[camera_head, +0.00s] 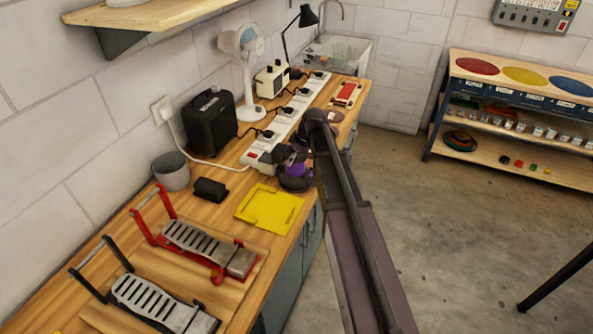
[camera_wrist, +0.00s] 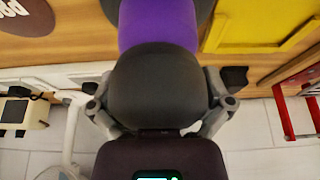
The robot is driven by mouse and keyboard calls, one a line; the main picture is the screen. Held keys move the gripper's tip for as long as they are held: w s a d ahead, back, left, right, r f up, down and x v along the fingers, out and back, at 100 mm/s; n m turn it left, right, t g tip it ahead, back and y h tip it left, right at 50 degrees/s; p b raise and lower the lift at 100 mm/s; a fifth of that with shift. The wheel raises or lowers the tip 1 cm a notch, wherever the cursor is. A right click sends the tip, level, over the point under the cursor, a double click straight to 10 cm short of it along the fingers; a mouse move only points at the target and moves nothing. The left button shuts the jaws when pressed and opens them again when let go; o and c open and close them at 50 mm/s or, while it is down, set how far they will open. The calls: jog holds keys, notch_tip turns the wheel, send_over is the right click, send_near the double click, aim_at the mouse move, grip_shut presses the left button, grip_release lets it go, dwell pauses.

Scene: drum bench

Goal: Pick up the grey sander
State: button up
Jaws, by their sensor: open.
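The sander (camera_wrist: 165,85) is a rounded dark grey body with a purple band, filling the middle of the wrist view. In the head view its purple and dark parts (camera_head: 297,171) show on the bench near its front edge, partly covered by my arm. My gripper (camera_wrist: 160,92) is open, with one finger on each side of the grey body. I cannot tell whether the fingers touch it. The sander's far end runs out of the wrist view.
A yellow plate (camera_head: 268,209) lies close by on the bench. A white power strip (camera_head: 285,122) with plugs runs behind the sander. A black box (camera_head: 209,122), a fan (camera_head: 243,70), a grey cup (camera_head: 171,171) and a red pedal (camera_head: 205,248) also stand on the bench.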

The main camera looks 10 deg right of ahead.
dwell(0.4)
jog(key=c, duration=0.9)
jog(key=shift+r, duration=0.2)
jog(key=shift+r+p, duration=1.6)
jog(key=shift+p, duration=0.25)
jog(key=s, duration=0.5)
jog(key=s+d+r+p, duration=0.1)
jog(key=s, duration=0.4)
jog(key=s+d, duration=0.1)
jog(key=s, duration=0.4)
jog(key=shift+s+d+r, duration=0.15)
jog(key=shift+s+r, duration=0.05)
jog(key=shift+s, duration=0.2)
